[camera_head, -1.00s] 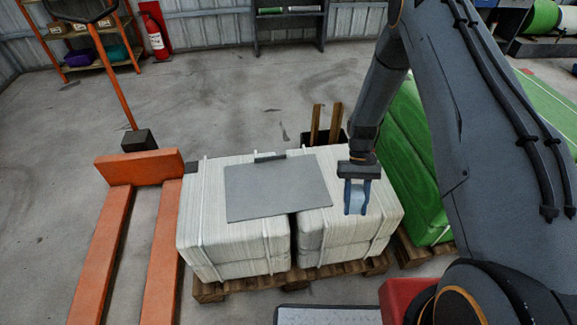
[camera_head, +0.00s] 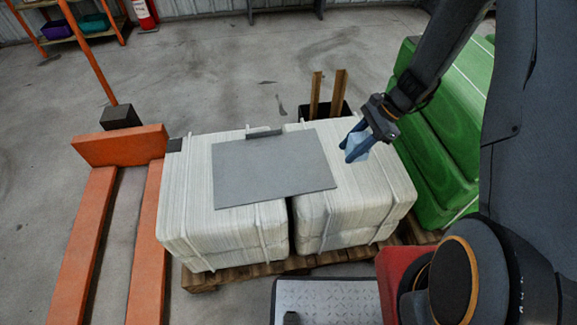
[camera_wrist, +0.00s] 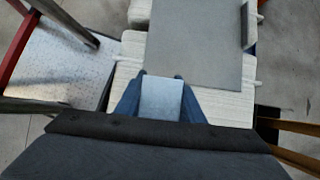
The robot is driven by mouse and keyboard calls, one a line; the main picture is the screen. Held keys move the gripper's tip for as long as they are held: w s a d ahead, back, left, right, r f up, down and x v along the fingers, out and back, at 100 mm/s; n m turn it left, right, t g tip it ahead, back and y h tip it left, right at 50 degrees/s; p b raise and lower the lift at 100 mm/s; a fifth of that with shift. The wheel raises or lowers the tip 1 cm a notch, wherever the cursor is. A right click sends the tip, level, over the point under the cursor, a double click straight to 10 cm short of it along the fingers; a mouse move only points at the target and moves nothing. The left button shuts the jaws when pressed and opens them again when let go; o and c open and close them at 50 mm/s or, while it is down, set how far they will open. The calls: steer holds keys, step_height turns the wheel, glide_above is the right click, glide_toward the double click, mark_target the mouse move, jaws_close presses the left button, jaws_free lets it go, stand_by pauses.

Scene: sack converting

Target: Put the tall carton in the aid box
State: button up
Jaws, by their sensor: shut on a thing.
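My gripper (camera_head: 354,150) is shut on a pale blue-grey block, which I take for the tall carton (camera_wrist: 161,98). In the wrist view the carton sits between the two blue fingers, and its flat end faces the camera. In the head view it is small and partly covered by the fingers. The gripper holds it over the right-hand white bale (camera_head: 345,195), to the right of a grey sheet (camera_head: 272,170). The gap below it is hard to judge. I cannot make out an aid box in either view.
White strapped bales stand on a wooden pallet (camera_head: 240,275). An orange pallet truck (camera_head: 120,147) is at left, green wrapped bales (camera_head: 435,180) at right. Wooden posts stand in a dark bin (camera_head: 325,110) behind.

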steer(key=shift+w, duration=0.1)
steer(key=shift+f+p, duration=0.6)
steer(key=shift+f, duration=4.35)
steer(key=shift+f, duration=0.1)
steer(key=shift+f, duration=0.1)
steer(key=o, duration=1)
steer(key=shift+o, duration=0.2)
